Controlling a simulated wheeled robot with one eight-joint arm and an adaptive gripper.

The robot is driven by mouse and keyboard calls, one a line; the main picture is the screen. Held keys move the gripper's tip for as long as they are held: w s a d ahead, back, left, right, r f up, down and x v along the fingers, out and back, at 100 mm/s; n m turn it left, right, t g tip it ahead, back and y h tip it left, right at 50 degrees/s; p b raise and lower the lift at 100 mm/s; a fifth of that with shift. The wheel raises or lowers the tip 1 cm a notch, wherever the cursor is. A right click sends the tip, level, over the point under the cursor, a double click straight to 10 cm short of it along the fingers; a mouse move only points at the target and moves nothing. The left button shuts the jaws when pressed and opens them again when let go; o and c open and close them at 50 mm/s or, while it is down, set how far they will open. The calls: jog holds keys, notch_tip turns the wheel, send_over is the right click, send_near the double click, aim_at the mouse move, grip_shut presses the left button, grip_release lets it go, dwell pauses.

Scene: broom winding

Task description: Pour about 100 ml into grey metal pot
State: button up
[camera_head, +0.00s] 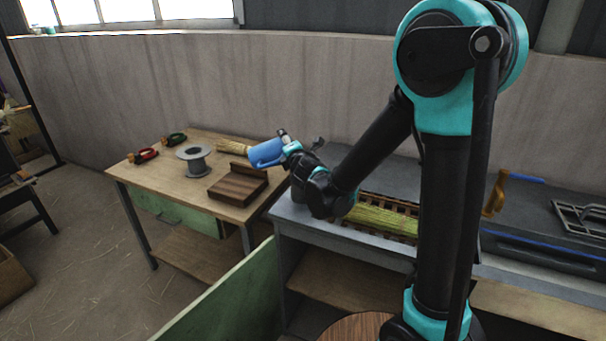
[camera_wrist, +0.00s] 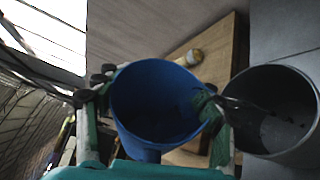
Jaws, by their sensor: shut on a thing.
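My gripper (camera_head: 286,146) is shut on a blue jug (camera_head: 267,153), held tilted above the right end of the wooden table. In the wrist view, my gripper (camera_wrist: 155,108) has its fingers on either side of the jug (camera_wrist: 150,105), and I look into its blue inside. The grey metal pot (camera_wrist: 283,138) is just right of the jug in the wrist view, its round mouth open. A dark streak reaches from the jug's right side over the pot; I cannot tell whether it is liquid. The pot is not clearly visible in the head view, likely hidden by my arm.
The wooden table (camera_head: 150,171) holds a grey spool (camera_head: 195,158), a brown wooden block (camera_head: 237,187), straw (camera_head: 233,146) and red-handled (camera_head: 143,157) and green-handled (camera_head: 175,138) tools. A grey bench (camera_head: 300,222) with a straw bundle (camera_head: 385,219) stands right. A green panel (camera_head: 232,303) stands in front.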

aim_at(276, 149)
jog(key=shift+a+f+n+g+h, duration=0.4)
jog(key=shift+a+n+h, duration=0.1)
jog(key=shift+n, duration=0.6)
jog(key=shift+r+n+h, duration=0.3)
jog(key=shift+r+n, duration=0.15)
jog(key=shift+n, duration=0.15)
jog(key=shift+a+f+n+g+h, duration=0.3)
jog(key=shift+a+f+n+h, duration=0.25)
jog(key=shift+a+n, duration=0.3)
jog(key=shift+b, duration=0.3)
jog(key=shift+a+f+n+h, duration=0.25)
jog(key=shift+a+n, duration=0.2)
jog(key=shift+a, duration=0.05)
jog(key=a+f+n, duration=0.1)
jog(key=f, duration=0.1)
jog(key=a+f+n+h+b, duration=0.1)
jog(key=a, duration=0.1)
jog(key=shift+f, duration=0.35)
jog(key=shift+a+f+n+h+b, duration=0.3)
jog(key=shift+a+n+h+b, duration=0.25)
jog(key=shift+a+n+h, duration=0.25)
jog(key=shift+d, duration=0.1)
dwell(0.4)
